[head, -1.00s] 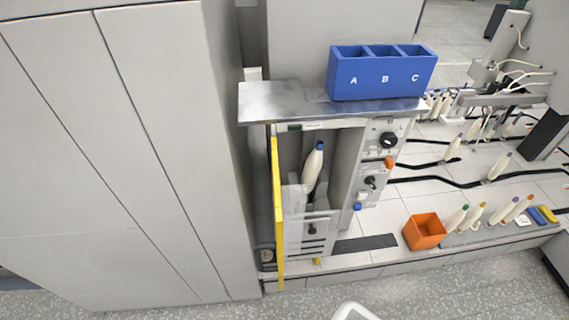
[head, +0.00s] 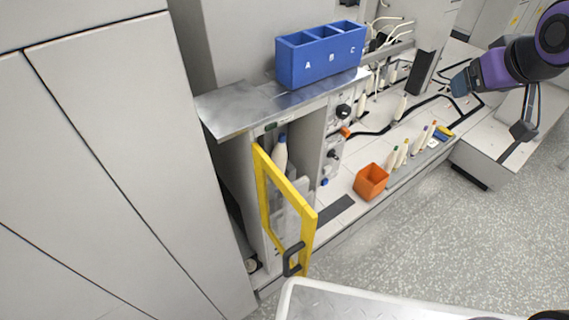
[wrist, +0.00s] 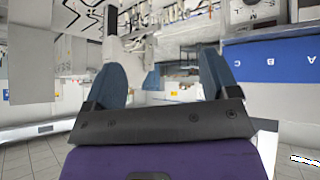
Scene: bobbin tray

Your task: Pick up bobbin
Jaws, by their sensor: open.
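A cream bobbin with a blue tip (head: 280,156) stands inside the narrow cabinet in the head view, its lower part hidden by the yellow-framed door. Other pale bobbins with coloured tips (head: 417,140) stand in a row on the bench ledge, right of an orange bin. My gripper (head: 460,84) is at the upper right of the head view, far to the right of the cabinet. In the wrist view, its two blue fingers (wrist: 162,75) are spread apart with nothing held between them.
The yellow-framed door (head: 310,217) with a dark handle stands open at the cabinet front. A blue A-B-C box (head: 290,70) sits on the metal shelf (head: 225,110). The orange bin (head: 370,183) is on the ledge. Speckled floor (head: 460,250) at right is clear.

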